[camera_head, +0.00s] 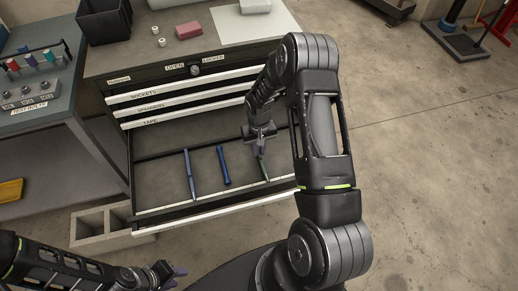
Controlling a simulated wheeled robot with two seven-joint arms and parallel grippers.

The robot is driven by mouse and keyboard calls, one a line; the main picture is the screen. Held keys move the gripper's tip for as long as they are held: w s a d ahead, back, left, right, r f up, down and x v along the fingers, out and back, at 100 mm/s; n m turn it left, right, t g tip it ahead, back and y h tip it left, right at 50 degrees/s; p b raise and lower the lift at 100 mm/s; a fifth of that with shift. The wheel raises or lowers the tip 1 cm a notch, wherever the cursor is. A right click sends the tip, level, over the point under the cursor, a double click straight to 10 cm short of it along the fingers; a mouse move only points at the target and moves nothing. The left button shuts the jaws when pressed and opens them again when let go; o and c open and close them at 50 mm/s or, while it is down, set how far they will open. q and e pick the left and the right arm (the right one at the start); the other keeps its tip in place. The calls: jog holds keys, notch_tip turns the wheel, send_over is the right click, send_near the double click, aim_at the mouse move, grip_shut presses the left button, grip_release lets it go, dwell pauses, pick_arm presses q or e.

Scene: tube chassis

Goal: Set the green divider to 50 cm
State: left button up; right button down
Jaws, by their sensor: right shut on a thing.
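A drawer (206,167) of the tool cabinet stands pulled open. The green divider (264,169) lies in it, toward the right side, running front to back. My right gripper (259,150) is over the drawer, shut on the far part of the green divider, which its fingers partly hide. Any scale marks on the drawer's pale front edge (215,208) are too small to read. My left gripper (176,277) is at the bottom left, open and empty, away from the drawer.
Closed drawers labelled sockets, spanners and tape (150,122) sit above the open one. A lock (194,70) is on the cabinet front. A red block (188,30) and small rolls lie on top. A bench (40,103) stands left, a concrete block (100,225) below.

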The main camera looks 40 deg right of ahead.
dwell(0.3)
jog(key=d, duration=0.2)
jog(key=s+d+b, duration=0.1)
jog(key=d, duration=0.1)
jog(key=shift+s+d+f+b, duration=0.1)
jog(key=shift+s+d+b, duration=0.1)
jog(key=shift+b, duration=0.1)
jog(key=shift+s+d, duration=0.1)
jog(key=shift+d, duration=0.05)
jog(key=c, duration=1.5)
grip_release()
jog(key=shift+r, duration=0.25)
jog(key=shift+r, duration=0.3)
notch_tip(320, 180, up, 7)
jog(key=b, duration=0.1)
